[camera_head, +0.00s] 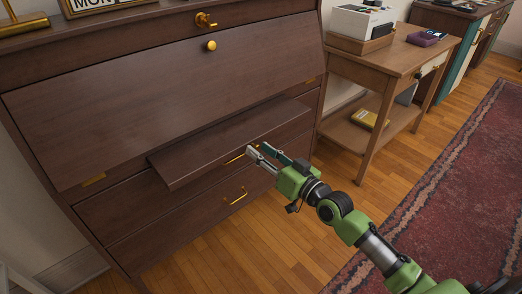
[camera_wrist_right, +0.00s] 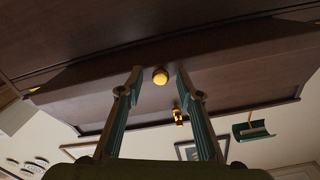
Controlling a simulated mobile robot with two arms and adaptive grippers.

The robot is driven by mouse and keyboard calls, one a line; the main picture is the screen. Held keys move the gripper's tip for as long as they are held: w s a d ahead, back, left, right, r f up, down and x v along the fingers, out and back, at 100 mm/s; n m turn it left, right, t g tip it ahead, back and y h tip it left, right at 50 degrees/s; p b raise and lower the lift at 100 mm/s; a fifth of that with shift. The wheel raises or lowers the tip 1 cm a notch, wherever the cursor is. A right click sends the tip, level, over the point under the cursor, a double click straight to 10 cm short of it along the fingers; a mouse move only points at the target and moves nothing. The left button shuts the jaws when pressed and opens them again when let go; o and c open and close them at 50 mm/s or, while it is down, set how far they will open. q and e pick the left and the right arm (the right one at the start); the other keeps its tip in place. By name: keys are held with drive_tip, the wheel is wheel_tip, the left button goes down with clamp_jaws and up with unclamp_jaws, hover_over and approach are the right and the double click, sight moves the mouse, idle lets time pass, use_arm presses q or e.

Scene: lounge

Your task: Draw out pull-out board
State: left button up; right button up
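The pull-out board (camera_head: 225,142) is a dark brown wooden slab standing out from the desk, below its slanted front panel. Its front edge faces my right gripper (camera_head: 259,151), which is at that edge, right of its middle. In the right wrist view a round gold knob (camera_wrist_right: 160,77) sits between the two fingertips of my right gripper (camera_wrist_right: 158,71). The fingers are apart, with a gap showing on each side of the knob. My left gripper is not in view.
The dark desk's slanted panel (camera_head: 165,90) has a gold knob (camera_head: 211,45). Drawers (camera_head: 190,222) with gold handles lie below the board. A wooden side table (camera_head: 395,55) stands to the right. The wooden floor (camera_head: 250,240) before the desk is clear; a red rug (camera_head: 455,180) lies at right.

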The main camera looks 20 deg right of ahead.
drive_tip(key=shift+s, duration=0.1)
drive_tip(key=v, duration=1.2)
drive_tip(key=shift+r, duration=0.1)
idle(0.4)
